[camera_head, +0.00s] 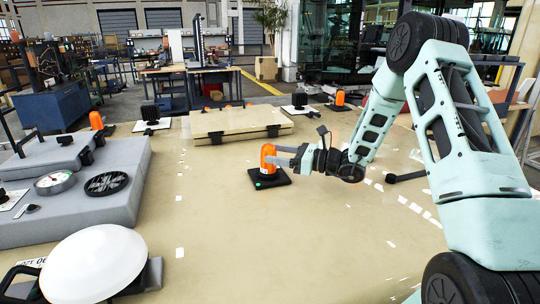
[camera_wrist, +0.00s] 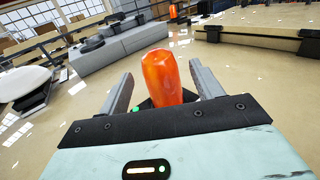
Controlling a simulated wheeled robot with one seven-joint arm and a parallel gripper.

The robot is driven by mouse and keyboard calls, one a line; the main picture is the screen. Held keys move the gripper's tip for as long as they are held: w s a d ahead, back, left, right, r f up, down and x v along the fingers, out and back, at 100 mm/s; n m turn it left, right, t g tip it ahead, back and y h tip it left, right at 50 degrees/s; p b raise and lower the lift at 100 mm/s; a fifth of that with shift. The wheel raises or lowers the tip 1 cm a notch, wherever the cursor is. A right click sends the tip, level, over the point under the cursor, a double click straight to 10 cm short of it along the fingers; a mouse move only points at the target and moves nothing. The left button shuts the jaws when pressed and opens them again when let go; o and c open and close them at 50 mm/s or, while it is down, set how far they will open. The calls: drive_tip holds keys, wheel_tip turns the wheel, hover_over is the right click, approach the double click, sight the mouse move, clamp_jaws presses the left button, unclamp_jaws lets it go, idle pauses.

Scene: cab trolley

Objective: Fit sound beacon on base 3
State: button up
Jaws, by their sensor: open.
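An orange beacon (camera_head: 268,158) stands upright on a black square base (camera_head: 270,183) with a green mark, near the middle of the cream surface. I cannot read a number on this base. My gripper (camera_head: 277,156) reaches in from the right, low and level, with its fingers at the beacon. In the wrist view the orange beacon (camera_wrist: 166,75) stands between the two spread fingers of my gripper (camera_wrist: 161,73). The jaws are open; slim gaps seem to show beside the beacon. The far side of the base is hidden behind the beacon in the wrist view.
Other orange beacons stand at the left (camera_head: 96,120) and back right (camera_head: 340,97). Black units on white plates sit at the back (camera_head: 150,114) (camera_head: 299,100). A cream raised hatch (camera_head: 236,122), a grey block (camera_head: 70,210) and a white dome (camera_head: 95,265) flank clear floor.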

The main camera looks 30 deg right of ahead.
drive_tip(key=b+v, duration=0.2)
drive_tip(key=v, duration=1.2)
